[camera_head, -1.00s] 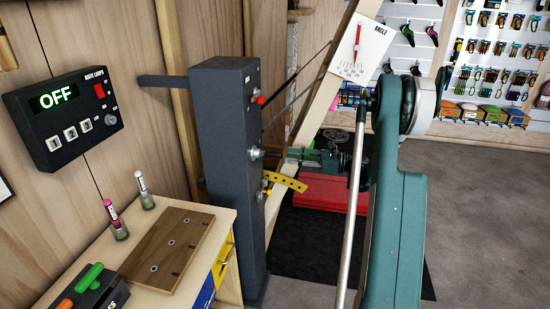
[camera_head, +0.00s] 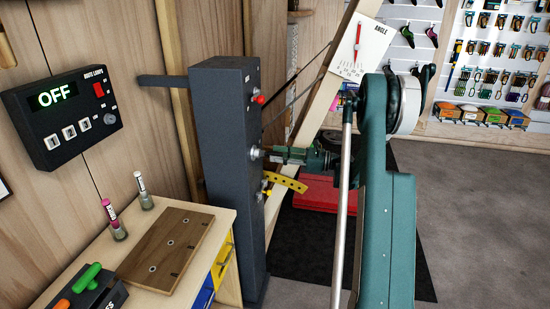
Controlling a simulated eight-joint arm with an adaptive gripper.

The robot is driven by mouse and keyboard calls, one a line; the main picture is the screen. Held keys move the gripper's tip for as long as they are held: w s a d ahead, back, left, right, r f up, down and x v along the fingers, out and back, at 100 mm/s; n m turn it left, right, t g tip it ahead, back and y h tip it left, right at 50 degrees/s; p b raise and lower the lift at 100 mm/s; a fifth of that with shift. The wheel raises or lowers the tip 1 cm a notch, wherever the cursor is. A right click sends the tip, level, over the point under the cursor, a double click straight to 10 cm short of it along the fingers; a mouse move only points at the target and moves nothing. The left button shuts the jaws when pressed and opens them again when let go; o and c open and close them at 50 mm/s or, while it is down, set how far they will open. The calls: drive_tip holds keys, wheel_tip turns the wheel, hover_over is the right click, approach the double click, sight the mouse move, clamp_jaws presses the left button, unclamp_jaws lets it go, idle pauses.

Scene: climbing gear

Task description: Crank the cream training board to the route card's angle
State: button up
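The slanted cream board edge (camera_head: 330,82) leans at the back. A white angle card (camera_head: 364,46) with a scale and red pointer is fixed near its top; the numbers are too small to read surely. A dark grey post (camera_head: 228,150) stands left of the board, with a silver hub (camera_head: 255,153) and a yellow perforated arc (camera_head: 286,182) on its right side. My gripper (camera_head: 275,155) points left at the silver hub, close to or touching it. Its fingers are too small and dark to tell their state. My teal arm hides part of the view behind it. No readable route card shows.
A control box (camera_head: 62,115) reading OFF hangs on the wooden wall. A bench (camera_head: 215,222) at lower left holds a brown drilled plank (camera_head: 166,243) and two markers. A red base (camera_head: 315,193) sits on a black mat. Grey floor is clear at right.

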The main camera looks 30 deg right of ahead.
drive_tip(key=shift+w+a, duration=0.45)
drive_tip(key=shift+a, duration=0.05)
clamp_jaws()
drive_tip(key=shift+w+d+r+n, duration=0.15)
drive_tip(key=shift+r+n, duration=0.15)
